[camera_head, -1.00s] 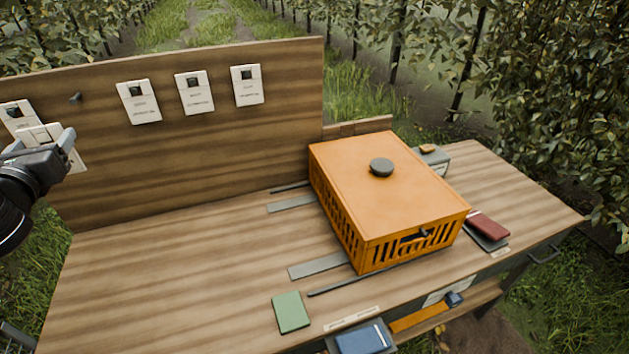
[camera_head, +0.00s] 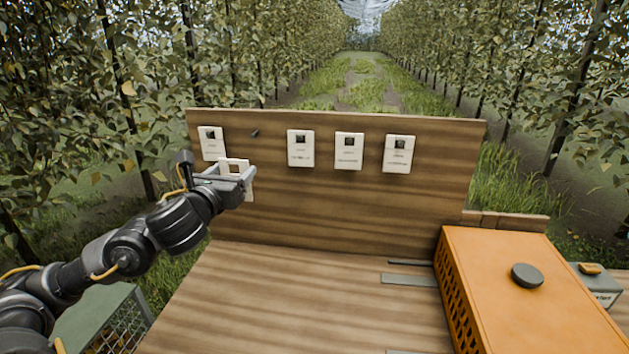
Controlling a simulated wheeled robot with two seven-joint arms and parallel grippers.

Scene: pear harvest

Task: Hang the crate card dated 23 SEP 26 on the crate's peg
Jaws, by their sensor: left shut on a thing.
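My left gripper (camera_head: 248,173) is shut on a white card (camera_head: 234,164), in front of the upright board, below and slightly left of an empty dark peg (camera_head: 255,132). The gripper hides part of this card, and its print cannot be read. More white cards, each with a dark square at the top, hang on the board: one at the left (camera_head: 210,143), and three to the right (camera_head: 301,148) (camera_head: 349,151) (camera_head: 398,154). Their dates are too small to read. The orange crate (camera_head: 500,260) stands at the right, cut off by the picture edge. Its peg is not in view. My right gripper is not in view.
The wooden board (camera_head: 330,205) stands along the back of the wooden bench (camera_head: 280,300). A dark round disc (camera_head: 527,275) lies on the crate's top. A grey box (camera_head: 598,280) is behind the crate at right. The bench between board and crate is mostly clear.

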